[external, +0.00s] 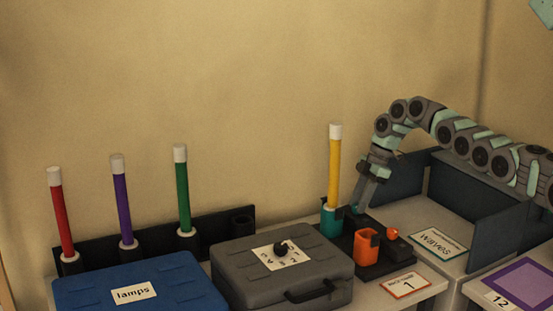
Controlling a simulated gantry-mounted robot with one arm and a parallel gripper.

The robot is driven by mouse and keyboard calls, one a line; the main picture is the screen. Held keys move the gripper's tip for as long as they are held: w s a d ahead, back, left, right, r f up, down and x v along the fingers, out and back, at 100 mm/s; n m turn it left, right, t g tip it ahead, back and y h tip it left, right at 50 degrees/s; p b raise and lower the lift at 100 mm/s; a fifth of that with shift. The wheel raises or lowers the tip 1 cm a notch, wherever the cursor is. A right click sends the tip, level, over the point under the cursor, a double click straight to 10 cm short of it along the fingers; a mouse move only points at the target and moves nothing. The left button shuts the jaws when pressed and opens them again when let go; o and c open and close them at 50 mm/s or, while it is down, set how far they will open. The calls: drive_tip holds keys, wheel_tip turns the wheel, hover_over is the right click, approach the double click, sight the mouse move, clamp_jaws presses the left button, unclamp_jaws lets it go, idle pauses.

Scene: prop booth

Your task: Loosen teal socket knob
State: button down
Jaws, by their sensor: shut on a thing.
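The teal socket (328,221) stands at the back left of a dark base plate (340,244), with a yellow rod (334,170) upright in it. The rod has a white top. My gripper (358,207) points down just right of the teal socket, with its fingers low over the plate. It is shut on a small teal piece at the socket's right side, which looks like the socket's knob. The fingers hide most of that piece. An orange socket (367,248) with an orange knob (392,233) stands at the front right of the plate, apart from my gripper.
A grey case (310,262) with a dial and a blue case (190,290) labelled "lamps" stand in front. A dark-walled bay labelled "waves" (437,242) is at right.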

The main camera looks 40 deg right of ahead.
drive_tip(key=shift+f, duration=0.1)
drive_tip(key=c, duration=1.1)
unclamp_jaws()
drive_tip(key=p+v, duration=0.1)
drive_tip(key=v, duration=1)
drive_tip(key=shift+p, duration=0.4)
